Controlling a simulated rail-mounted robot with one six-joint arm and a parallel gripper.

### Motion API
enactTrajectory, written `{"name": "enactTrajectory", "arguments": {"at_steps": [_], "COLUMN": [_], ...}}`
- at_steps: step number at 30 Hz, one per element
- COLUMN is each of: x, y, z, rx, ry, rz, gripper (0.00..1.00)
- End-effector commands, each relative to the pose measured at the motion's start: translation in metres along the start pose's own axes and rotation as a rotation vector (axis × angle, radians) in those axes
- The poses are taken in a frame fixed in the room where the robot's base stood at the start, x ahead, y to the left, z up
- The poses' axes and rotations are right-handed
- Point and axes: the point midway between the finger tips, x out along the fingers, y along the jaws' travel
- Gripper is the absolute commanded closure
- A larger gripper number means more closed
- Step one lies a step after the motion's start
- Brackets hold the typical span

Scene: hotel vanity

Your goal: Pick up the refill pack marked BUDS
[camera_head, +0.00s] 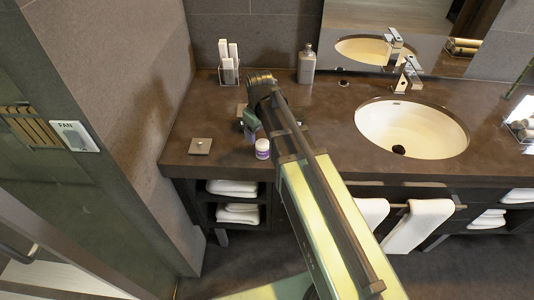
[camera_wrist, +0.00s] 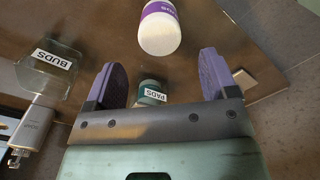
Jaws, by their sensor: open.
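A small dark green container marked PADS (camera_wrist: 152,92) shows between the fingers, farther off. In the head view, my gripper (camera_head: 250,122) is over the left part of the counter.
A white tub with a purple label (camera_head: 262,148) stands near the front edge; it also tops the wrist view (camera_wrist: 160,30). The sink (camera_head: 385,118) is right.

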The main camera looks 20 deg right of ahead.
Motion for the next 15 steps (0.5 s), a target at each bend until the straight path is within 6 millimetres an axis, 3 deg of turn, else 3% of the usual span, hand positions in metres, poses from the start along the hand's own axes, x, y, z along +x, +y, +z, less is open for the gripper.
{"name": "enactTrajectory", "arguments": {"at_steps": [1, 3, 9, 15], "x": [0.023, 0.032, 0.034, 0.074], "y": [0.0, 0.0, 0.0, -0.002], "z": [0.0, 0.0, 0.0, 0.002], "rx": [0.0, 0.001, 0.001, 0.001], "ry": [0.0, 0.0, 0.0, 0.0], "rz": [0.0, 0.0, 0.0, 0.0], "gripper": [0.21, 0.21, 0.21, 0.21]}}
